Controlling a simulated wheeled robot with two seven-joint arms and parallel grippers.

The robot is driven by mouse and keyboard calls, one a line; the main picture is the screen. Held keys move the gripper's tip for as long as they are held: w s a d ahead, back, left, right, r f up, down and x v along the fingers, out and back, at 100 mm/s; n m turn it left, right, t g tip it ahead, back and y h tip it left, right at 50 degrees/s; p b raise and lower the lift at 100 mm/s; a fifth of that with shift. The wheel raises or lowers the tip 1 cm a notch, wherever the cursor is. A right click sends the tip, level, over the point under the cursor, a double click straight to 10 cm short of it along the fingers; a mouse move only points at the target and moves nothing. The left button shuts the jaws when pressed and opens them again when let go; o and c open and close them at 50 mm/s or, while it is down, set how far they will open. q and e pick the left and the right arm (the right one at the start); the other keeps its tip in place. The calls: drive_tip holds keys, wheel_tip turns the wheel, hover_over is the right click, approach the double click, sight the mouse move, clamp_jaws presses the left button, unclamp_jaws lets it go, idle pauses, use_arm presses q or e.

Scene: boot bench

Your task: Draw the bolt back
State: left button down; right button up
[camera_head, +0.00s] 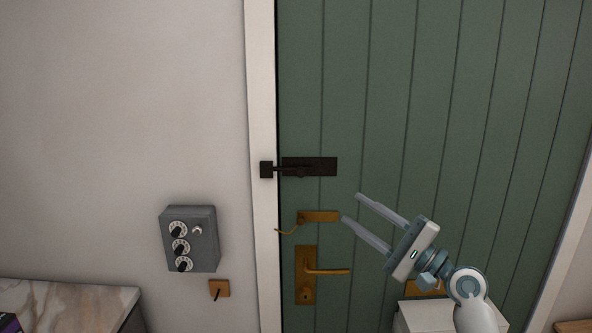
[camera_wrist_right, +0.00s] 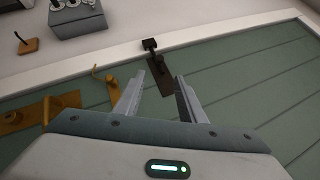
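The black bolt (camera_head: 310,167) is mounted on the green plank door (camera_head: 420,90). Its bar reaches left into a black keeper (camera_head: 266,169) on the white door frame. My right gripper (camera_head: 352,207) is open and empty, below and to the right of the bolt, with its fingers pointing up and left. In the right wrist view the bolt (camera_wrist_right: 159,72) shows beyond and between the open fingertips (camera_wrist_right: 160,80), apart from them. My left gripper is not in view.
A brass hook latch (camera_head: 318,216) and a brass lever handle (camera_head: 328,271) sit below the bolt. A grey box with dials (camera_head: 190,240) hangs on the wall at left, above a small hook plate (camera_head: 219,289). A marble-topped surface (camera_head: 70,300) stands at lower left.

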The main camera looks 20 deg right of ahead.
drive_tip(key=p, duration=0.7)
approach(304, 175)
drive_tip(key=x, duration=0.9)
drive_tip(key=shift+w+a+r, duration=0.15)
drive_tip(key=shift+w+r, duration=0.1)
drive_tip(key=shift+w, duration=0.05)
drive_tip(key=shift+w+a, duration=0.3)
drive_tip(key=shift+w, duration=0.1)
